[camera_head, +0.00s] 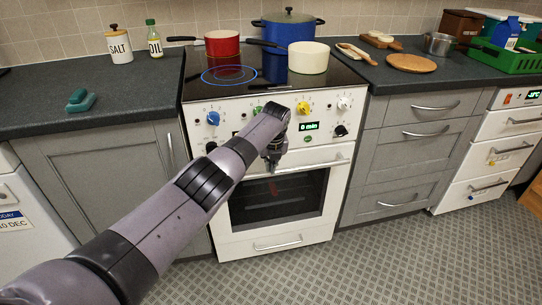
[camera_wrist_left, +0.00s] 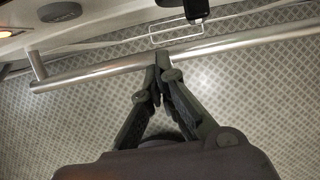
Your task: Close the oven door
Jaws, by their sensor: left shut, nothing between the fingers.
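The white oven door (camera_head: 229,208) with its dark window is on the stove front in the head view. It stands upright and looks flush or nearly flush; I cannot tell whether a small gap remains. Its silver handle (camera_head: 316,165) runs along the top, partly hidden by my left arm. My left gripper (camera_head: 272,165) is in front of the handle's middle. In the left wrist view its fingers (camera_wrist_left: 161,58) are shut and empty, with their tips at the handle bar (camera_wrist_left: 100,71); contact is unclear. My right gripper is in neither view.
Knobs, including a blue one (camera_head: 213,118) and a yellow one (camera_head: 303,108), line the panel above. A red pot (camera_head: 222,44) and a cream pot (camera_head: 308,58) stand on the hob (camera_head: 205,90). The patterned floor (camera_head: 380,255) before the oven is clear.

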